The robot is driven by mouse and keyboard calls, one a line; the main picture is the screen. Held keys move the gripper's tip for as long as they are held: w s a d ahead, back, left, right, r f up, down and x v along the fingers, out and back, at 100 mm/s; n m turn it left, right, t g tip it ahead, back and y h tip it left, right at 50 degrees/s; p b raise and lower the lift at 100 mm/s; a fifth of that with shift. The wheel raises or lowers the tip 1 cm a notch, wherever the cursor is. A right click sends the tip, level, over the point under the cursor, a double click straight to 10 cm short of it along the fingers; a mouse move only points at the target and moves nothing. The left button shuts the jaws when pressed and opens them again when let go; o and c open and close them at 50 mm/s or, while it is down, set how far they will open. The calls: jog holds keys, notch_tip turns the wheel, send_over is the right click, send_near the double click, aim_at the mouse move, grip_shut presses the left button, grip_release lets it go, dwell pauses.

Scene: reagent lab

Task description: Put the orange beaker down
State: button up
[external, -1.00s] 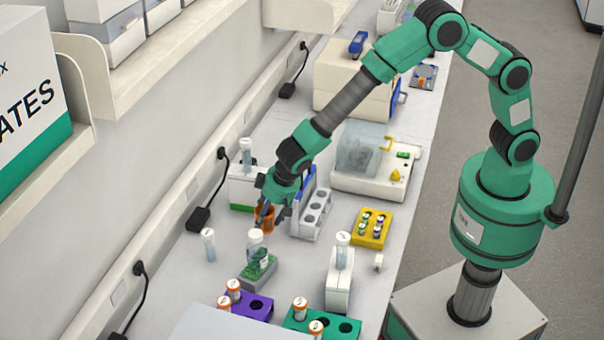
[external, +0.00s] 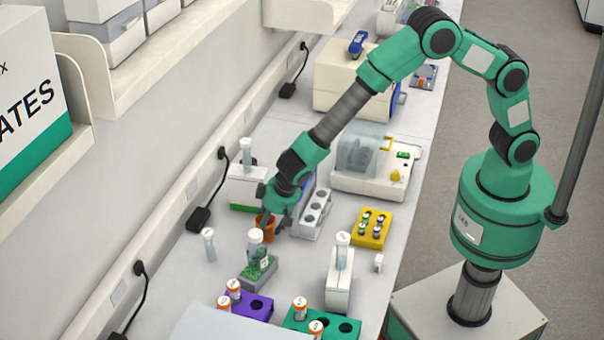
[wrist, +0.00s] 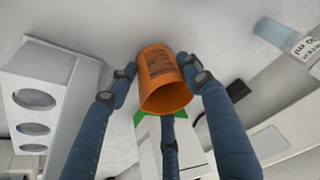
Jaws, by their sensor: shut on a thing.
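The orange beaker (external: 266,222) is between the fingers of my gripper (external: 272,212) in the external view, low over the bench near the wall side. In the wrist view the beaker (wrist: 163,78) shows its open mouth and dark markings on its side. My gripper (wrist: 163,88) is shut on it, with blue fingers on both sides and another below. Whether the beaker's base touches the bench cannot be told.
A grey rack with holes (external: 313,215) stands just right of the gripper. A capped tube in a green-topped block (external: 258,266) is in front. A lone tube (external: 209,245) stands to the left. A white device (external: 246,187) is behind. Some bare bench lies around the beaker.

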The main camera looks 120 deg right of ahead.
jog(key=shift+f, duration=0.1)
jog(key=o, duration=1.1)
jog(key=shift+r, duration=0.45)
jog(key=v, duration=1.1)
jog(key=shift+s+a+r+p, duration=0.15)
jog(key=shift+p, duration=0.3)
